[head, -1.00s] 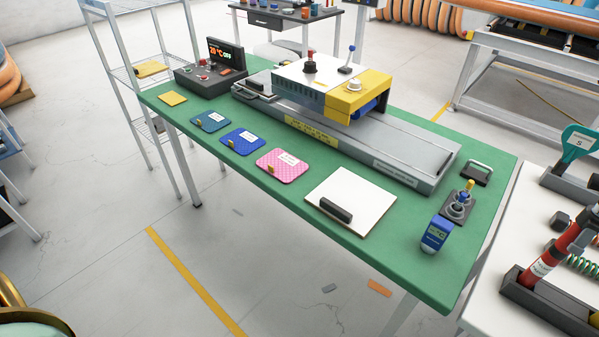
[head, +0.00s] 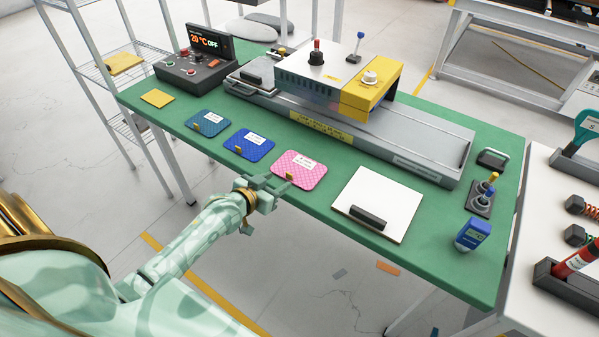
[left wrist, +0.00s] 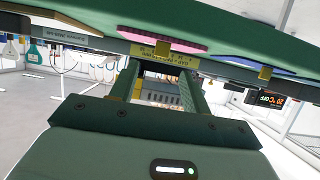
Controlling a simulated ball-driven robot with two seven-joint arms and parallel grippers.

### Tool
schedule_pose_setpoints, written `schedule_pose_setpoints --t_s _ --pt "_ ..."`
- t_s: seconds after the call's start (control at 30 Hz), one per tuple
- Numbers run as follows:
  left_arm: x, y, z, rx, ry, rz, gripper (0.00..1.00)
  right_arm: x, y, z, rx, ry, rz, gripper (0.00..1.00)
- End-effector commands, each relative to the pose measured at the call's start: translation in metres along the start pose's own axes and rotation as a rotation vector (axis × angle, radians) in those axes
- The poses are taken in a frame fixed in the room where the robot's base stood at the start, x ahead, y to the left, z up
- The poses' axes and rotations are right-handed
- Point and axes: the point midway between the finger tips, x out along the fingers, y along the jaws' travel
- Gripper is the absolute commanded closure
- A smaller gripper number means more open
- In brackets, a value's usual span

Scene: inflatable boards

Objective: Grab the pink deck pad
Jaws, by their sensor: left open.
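The pink deck pad (head: 301,168) lies flat on the green table, with a white label and a small yellow tab at its front edge. It also shows edge-on in the left wrist view (left wrist: 163,40), above and beyond the fingers. My left gripper (head: 268,184) is at the table's front edge, just left of the pink pad and close to its yellow tab. In the left wrist view the left gripper's two fingers (left wrist: 157,85) are apart with nothing between them. My right gripper is not in view.
A blue pad (head: 249,144), a teal pad (head: 208,122) and a yellow pad (head: 158,98) lie to the left. A white board (head: 390,195) with a dark handle lies to the right. Behind stands a grey rail machine (head: 370,140). A blue device (head: 473,234) stands at the right.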

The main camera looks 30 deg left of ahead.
Motion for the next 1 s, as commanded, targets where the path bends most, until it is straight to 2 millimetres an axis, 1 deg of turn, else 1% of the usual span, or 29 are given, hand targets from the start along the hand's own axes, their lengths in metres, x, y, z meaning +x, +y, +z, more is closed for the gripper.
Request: schedule_pose_setpoints --t_s 0.03,0.17,0.33,0.43,0.53,0.73,0.77,0.8,0.87,0.9,1.0 --pt "0.006 0.0 0.001 -0.001 0.0 0.0 0.53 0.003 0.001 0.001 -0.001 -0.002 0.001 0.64" --pt "0.015 0.0 0.001 0.001 0.0 0.0 0.53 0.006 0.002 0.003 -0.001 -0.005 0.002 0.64" --pt "0.043 -0.001 0.01 -0.002 -0.001 0.0 0.53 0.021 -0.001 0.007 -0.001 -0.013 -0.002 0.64" --pt "0.056 -0.001 0.008 0.0 -0.001 -0.001 0.53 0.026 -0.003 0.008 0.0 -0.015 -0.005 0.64" --pt "0.062 -0.001 0.007 0.0 -0.001 0.0 0.53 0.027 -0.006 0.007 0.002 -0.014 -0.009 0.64" --pt "0.061 -0.001 0.005 0.001 0.0 0.0 0.53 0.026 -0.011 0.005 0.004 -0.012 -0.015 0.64" --pt "0.061 -0.001 0.005 0.001 0.0 0.0 0.61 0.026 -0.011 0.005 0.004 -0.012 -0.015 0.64" --pt "0.061 -0.001 0.005 0.001 0.0 0.0 0.72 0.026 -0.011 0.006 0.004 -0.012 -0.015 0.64" --pt "0.061 -0.001 0.005 0.001 0.0 0.0 0.89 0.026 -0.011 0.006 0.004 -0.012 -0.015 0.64" --pt "0.061 -0.001 0.005 0.001 0.0 0.0 1.0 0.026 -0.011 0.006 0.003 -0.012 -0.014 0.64" --pt "0.061 -0.001 0.005 0.001 0.0 0.0 1.0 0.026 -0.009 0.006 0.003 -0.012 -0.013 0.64"
